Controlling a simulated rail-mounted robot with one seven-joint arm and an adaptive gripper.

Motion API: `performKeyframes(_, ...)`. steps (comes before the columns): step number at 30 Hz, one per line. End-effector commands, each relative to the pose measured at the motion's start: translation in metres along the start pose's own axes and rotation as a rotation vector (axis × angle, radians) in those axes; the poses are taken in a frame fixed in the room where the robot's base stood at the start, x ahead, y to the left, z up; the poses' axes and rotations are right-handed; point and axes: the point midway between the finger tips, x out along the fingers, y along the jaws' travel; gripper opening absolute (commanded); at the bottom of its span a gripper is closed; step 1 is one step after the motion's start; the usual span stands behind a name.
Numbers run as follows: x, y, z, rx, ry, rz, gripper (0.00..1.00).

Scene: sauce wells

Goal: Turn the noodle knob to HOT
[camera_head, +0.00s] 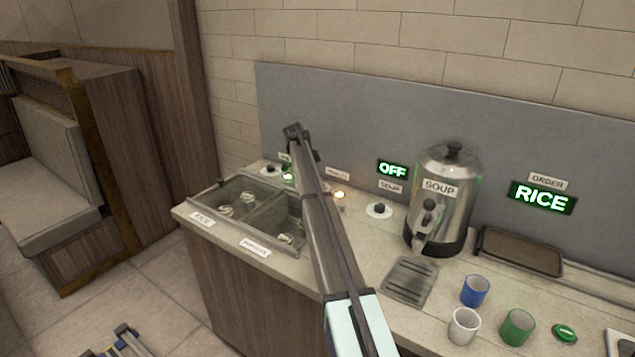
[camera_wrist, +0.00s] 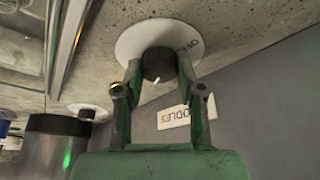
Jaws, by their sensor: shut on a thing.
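In the wrist view a black noodle knob (camera_wrist: 158,65) with a small white mark stands on a round white dial plate (camera_wrist: 130,40). Upside-down lettering that looks like "OFF" shows on the plate's right side. The two fingers of my gripper (camera_wrist: 156,74) are closed on the knob, one on each side. An upside-down noodles label (camera_wrist: 187,115) is on the grey panel beside my right finger. In the head view my arm hides the noodle knob and the fingertips; the noodles label (camera_head: 338,173) and an amber light (camera_head: 339,194) show beside the arm.
The soup knob (camera_head: 379,208) and steel soup urn (camera_head: 445,200) stand to the right, below a lit OFF sign (camera_head: 392,170). Two sunken wells with baskets (camera_head: 250,208) lie in front. Cups (camera_head: 474,291) and a RICE order sign (camera_head: 542,198) are farther right.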

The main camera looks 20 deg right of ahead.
Motion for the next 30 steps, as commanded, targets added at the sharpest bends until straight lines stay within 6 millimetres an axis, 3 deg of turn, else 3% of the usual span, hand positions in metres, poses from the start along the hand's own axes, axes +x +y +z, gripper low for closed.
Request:
performKeyframes(1,0.001,0.001,0.001,0.0,-0.001,0.003,0.45)
performKeyframes(3,0.001,0.001,0.001,0.0,-0.001,0.002,0.62)
performKeyframes(16,-0.007,0.0,0.0,-0.001,0.0,0.0,0.62)
performKeyframes(30,-0.088,-0.001,0.001,-0.001,0.0,0.0,0.62)
